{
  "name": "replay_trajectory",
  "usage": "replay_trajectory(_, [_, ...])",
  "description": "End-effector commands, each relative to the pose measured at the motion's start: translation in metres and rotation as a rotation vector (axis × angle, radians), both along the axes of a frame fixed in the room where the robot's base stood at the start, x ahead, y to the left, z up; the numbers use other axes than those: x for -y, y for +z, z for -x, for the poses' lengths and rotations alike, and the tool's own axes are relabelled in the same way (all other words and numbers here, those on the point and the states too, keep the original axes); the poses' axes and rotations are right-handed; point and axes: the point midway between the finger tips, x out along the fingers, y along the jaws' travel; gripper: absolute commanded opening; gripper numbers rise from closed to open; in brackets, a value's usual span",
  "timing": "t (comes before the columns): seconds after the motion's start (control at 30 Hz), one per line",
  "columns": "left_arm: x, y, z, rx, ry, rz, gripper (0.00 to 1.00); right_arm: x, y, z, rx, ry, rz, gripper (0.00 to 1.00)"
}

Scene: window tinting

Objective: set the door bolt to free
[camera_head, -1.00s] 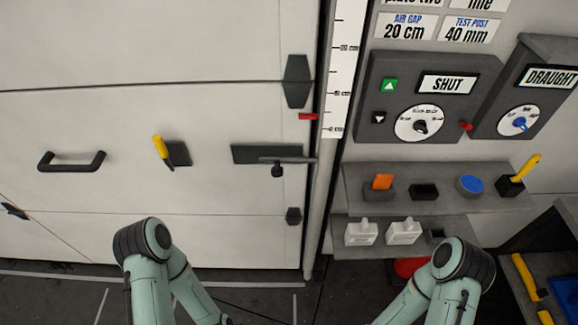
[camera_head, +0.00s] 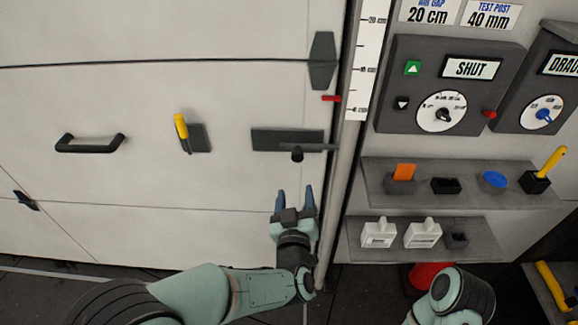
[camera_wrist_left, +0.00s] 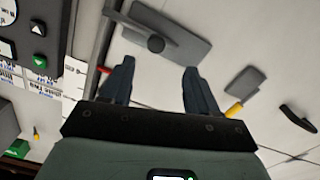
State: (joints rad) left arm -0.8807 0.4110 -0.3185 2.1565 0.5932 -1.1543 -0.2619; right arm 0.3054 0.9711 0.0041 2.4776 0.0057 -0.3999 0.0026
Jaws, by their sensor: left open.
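The door bolt (camera_head: 298,153) is a dark rod with a round knob, mounted on a dark plate (camera_head: 270,138) near the door's right edge. The rod reaches right past the door's edge toward the post. My left gripper (camera_head: 294,193) is open and empty, a little below the knob, with its fingers pointing up. In the left wrist view the bolt knob (camera_wrist_left: 156,43) lies beyond and between the two open fingertips (camera_wrist_left: 160,75), apart from them. My right arm shows at the lower right, but its gripper is out of view.
A black handle (camera_head: 90,143) and a yellow-handled lever (camera_head: 182,130) are on the door to the left. A red tab (camera_head: 331,98) sits above the bolt. Shelves (camera_head: 450,210) with small tools and a control box (camera_head: 450,85) reading SHUT stand at the right.

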Motion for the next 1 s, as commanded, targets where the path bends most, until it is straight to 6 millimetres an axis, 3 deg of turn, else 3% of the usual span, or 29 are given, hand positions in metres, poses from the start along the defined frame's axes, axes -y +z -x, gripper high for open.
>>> replay_trajectory(0.1, [0.002,0.012,-0.002,0.029,0.009,0.013,0.6,0.0,-0.001,0.0,0.001,0.0,0.0,0.44])
replay_trajectory(0.27, [0.002,0.012,-0.021,0.028,0.01,0.012,0.6,0.0,0.001,0.0,0.001,0.0,0.0,0.44])
replay_trajectory(0.7, [0.002,0.011,-0.109,0.026,0.006,0.01,0.6,0.0,0.006,0.002,-0.009,0.002,-0.001,0.44])
replay_trajectory(1.0, [0.002,0.011,-0.132,0.025,0.005,0.011,0.6,0.0,0.008,0.003,-0.013,0.003,-0.002,0.44])
